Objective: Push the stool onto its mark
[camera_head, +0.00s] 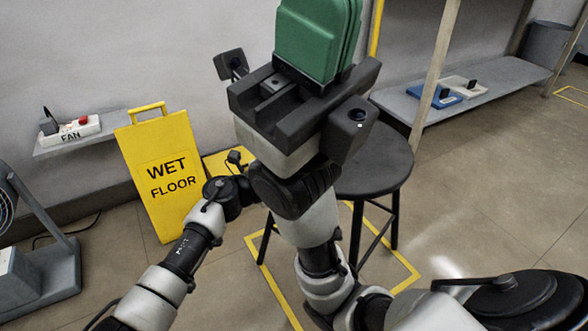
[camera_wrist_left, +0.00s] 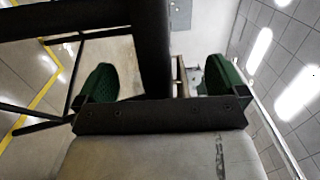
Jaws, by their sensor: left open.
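The black round stool (camera_head: 385,165) stands partly over the yellow taped outline (camera_head: 405,263), set toward its far side; the near part of the outline is bare. My left arm comes in from the left; its gripper is hidden behind my right wrist. In the left wrist view my left gripper (camera_wrist_left: 161,85) is open, its green fingers apart. A dark stool part (camera_wrist_left: 150,45) crosses between them; I cannot tell whether it touches. My right gripper (camera_head: 318,45), with green fingers, is raised close to the head camera and covers part of the stool. Its jaw gap is unclear.
A yellow wet floor sign (camera_head: 162,180) stands left of the stool. A grey fan (camera_head: 40,260) is at the far left, below a wall shelf with a fan switch (camera_head: 70,130). A grey shelf (camera_head: 465,95) stands behind the stool. The floor to the right is clear.

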